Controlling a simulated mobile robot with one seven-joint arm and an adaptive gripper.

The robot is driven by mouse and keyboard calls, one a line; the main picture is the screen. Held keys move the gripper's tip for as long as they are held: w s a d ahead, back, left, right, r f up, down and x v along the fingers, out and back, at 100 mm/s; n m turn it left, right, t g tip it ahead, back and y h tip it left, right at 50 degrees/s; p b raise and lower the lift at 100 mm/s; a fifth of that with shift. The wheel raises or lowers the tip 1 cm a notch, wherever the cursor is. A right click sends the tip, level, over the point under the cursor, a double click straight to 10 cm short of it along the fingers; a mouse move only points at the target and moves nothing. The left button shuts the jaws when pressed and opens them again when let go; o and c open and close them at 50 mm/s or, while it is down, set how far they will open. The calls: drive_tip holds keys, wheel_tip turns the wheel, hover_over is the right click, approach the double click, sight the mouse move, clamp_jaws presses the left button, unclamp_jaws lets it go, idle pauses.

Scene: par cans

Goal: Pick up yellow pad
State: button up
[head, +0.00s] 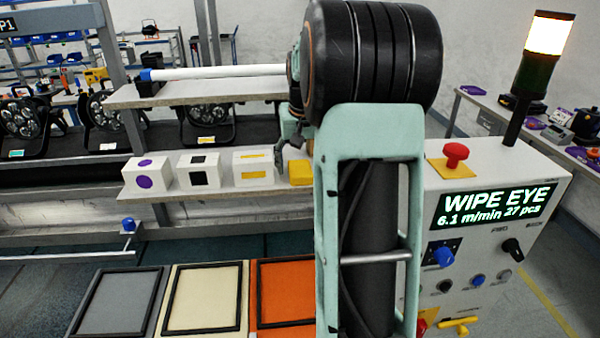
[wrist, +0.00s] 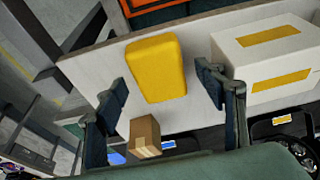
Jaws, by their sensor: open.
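The yellow pad (wrist: 157,68) is a rounded yellow block lying on a pale shelf (wrist: 95,72) in the wrist view. In the head view the yellow pad (head: 300,172) is partly hidden behind my arm. My gripper (wrist: 165,92) is open in the wrist view, with one dark finger on each side of the pad's near end. The fingers look apart from the pad, and whether they are level with it cannot be told. In the head view my gripper (head: 293,142) shows only in part, above the pad, beside my arm.
A white box with yellow stripes (wrist: 265,55) stands close to the right finger; it also shows in the head view (head: 253,170). White boxes with black squares (head: 198,170) and purple dots (head: 147,174) stand farther left. A small cardboard box (wrist: 145,136) appears below the pad.

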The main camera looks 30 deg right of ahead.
drive_tip(key=shift+f, duration=0.25)
idle(0.3)
drive_tip(key=c, duration=1)
